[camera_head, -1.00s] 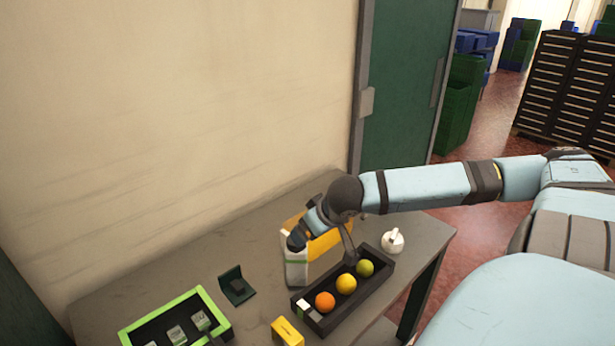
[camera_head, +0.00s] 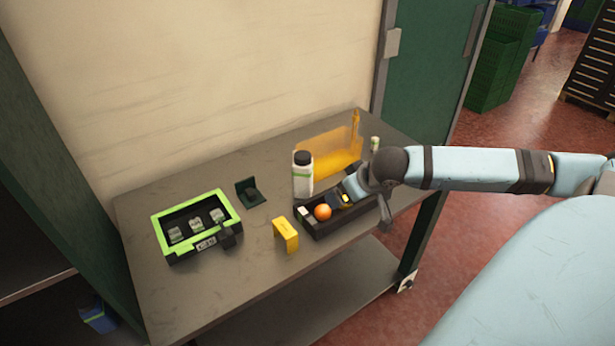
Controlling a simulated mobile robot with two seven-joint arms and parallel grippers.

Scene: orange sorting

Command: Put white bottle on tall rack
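The white bottle (camera_head: 302,181) with a black cap and a green band stands upright on the grey table (camera_head: 150,280), behind the black tray (camera_head: 325,231). My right gripper (camera_head: 350,192) is right of the bottle and above or in the tray, apart from the bottle. Its fingers are too small and overlapped to tell whether they are open. My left gripper is not in view. No thing is clearly recognisable as the tall rack.
An orange ball (camera_head: 322,212) sits in the black tray. A yellow translucent bin (camera_head: 330,155) stands behind. A yellow box (camera_head: 286,236), a dark green holder (camera_head: 250,192) and a green-rimmed tray (camera_head: 163,243) stand left. The table's front left is clear.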

